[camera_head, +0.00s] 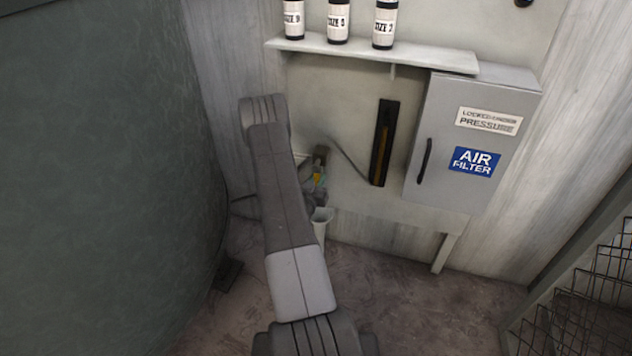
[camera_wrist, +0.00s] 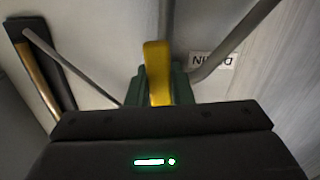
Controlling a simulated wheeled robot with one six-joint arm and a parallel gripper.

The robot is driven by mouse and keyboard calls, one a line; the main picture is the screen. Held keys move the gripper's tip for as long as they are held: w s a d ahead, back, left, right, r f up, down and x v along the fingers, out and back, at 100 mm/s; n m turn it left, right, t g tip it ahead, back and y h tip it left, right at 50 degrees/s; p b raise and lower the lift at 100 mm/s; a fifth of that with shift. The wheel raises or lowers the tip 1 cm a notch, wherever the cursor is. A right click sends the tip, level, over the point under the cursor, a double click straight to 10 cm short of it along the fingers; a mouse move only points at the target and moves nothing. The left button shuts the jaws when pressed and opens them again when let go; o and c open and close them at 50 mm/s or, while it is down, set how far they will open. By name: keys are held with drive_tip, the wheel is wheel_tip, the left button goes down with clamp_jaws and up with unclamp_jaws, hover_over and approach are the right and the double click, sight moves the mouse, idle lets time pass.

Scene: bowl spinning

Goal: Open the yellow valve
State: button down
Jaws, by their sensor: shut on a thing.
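The yellow valve handle (camera_wrist: 157,72) stands upright in the middle of the wrist view, in front of a green valve body (camera_wrist: 181,84). My gripper (camera_wrist: 160,108) reaches up to it from below. Its dark housing covers the lower part of the handle, and the fingertips are hidden. The gripper is shut on the yellow handle. In the head view, a small bit of the yellow valve (camera_head: 318,176) shows just right of my arm, low on the wall panel. My arm hides much of that spot.
A grey pipe (camera_wrist: 232,45) and a "Nitro"-like label (camera_wrist: 213,61) are beside the valve. A dark-framed gauge (camera_head: 384,143) and a grey air filter cabinet (camera_head: 470,140) are to the right. A shelf (camera_head: 420,57) holds three bottles. A large green tank (camera_head: 100,170) fills the left.

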drive_tip(key=s+d+r+n+b, duration=0.1)
drive_tip(key=d+r+n+b, duration=0.3)
drive_tip(key=n, duration=1.2)
drive_tip(key=shift+s+d+r+n+b, duration=0.2)
drive_tip(key=shift+d+r+n+b, duration=0.15)
drive_tip(key=shift+r, duration=0.35)
drive_tip(key=shift+a, duration=0.1)
drive_tip(key=c, duration=1.3)
unclamp_jaws()
drive_tip(key=p+v, duration=0.1)
drive_tip(key=v, duration=1.3)
drive_tip(key=shift+r, duration=0.1)
